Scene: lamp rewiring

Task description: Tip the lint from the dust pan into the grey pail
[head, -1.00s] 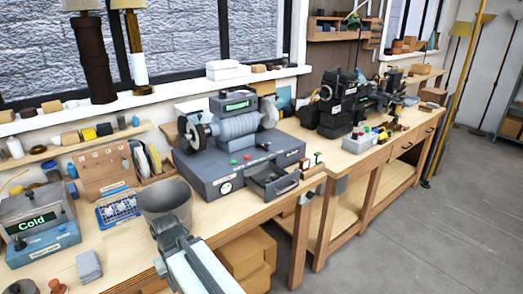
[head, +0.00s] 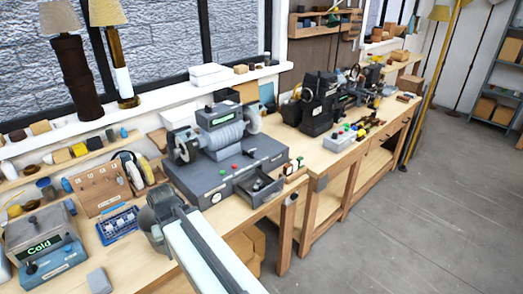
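The grey pail (head: 147,219) stands on the bench left of the grey buffing machine, and my gripper and arm hide most of it in the head view. My gripper (head: 166,203) is over or in front of the pail; I cannot tell whether it touches it, or whether its fingers are open or shut. A grey drawer-like pan (head: 258,190) with a handle sticks out of the front of the machine, right of my gripper; it looks like the dust pan. I cannot make out any lint in it.
The buffing machine (head: 222,165) fills the middle of the bench. A blue rack (head: 119,225), a pegboard stand (head: 100,187) and a box reading "Cold" (head: 40,248) stand to the left. A small grey block (head: 98,281) lies near the front. Open floor (head: 400,230) lies to the right.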

